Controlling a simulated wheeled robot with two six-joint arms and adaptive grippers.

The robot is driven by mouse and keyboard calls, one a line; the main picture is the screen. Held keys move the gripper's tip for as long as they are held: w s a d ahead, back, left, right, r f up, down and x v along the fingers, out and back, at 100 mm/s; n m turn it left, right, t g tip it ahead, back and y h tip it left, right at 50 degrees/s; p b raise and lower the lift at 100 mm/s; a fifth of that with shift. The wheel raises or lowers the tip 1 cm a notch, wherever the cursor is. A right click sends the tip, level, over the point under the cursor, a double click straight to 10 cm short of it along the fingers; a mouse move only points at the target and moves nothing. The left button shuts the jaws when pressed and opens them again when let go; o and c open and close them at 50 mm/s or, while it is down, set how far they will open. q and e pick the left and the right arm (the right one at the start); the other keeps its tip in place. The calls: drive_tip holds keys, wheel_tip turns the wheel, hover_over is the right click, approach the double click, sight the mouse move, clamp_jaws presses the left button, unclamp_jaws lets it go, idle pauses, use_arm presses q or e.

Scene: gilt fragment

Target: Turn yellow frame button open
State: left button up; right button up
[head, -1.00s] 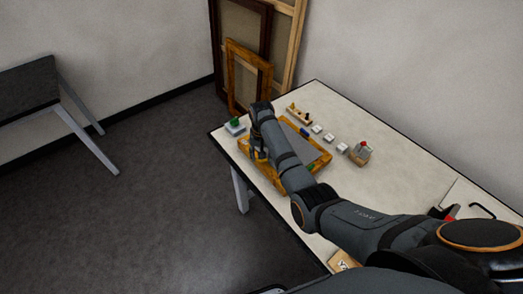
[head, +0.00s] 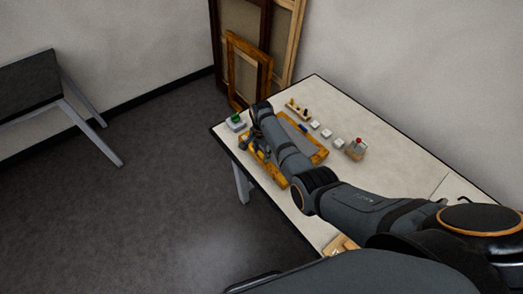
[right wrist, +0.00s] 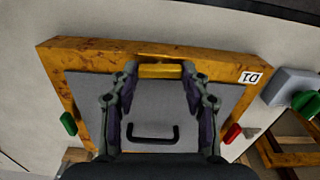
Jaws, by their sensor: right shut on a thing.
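The gilt frame lies flat on the table; its ornate yellow border (right wrist: 55,65) surrounds a grey panel with a black handle. The yellow button (right wrist: 160,71), a short bar, sits on one side of the frame, between my right fingertips. My right gripper (right wrist: 160,69) is shut on it. A green button (right wrist: 68,123) is on the frame's left side and a red button (right wrist: 232,133) on its right side in the wrist view. In the head view my right forearm covers part of the frame (head: 308,157), and the yellow button cannot be made out.
A grey box with a green knob (right wrist: 304,100) stands beside the frame, also seen in the head view (head: 236,121). Empty frames (head: 233,75) lean against the wall. A dark bench (head: 30,85) is left.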

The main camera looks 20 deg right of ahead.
sight(262, 154)
drive_tip(key=shift+m, duration=0.5)
drive_tip(key=o, duration=1.2)
drive_tip(key=shift+c, duration=0.2)
wheel_tip(262, 154, up, 12)
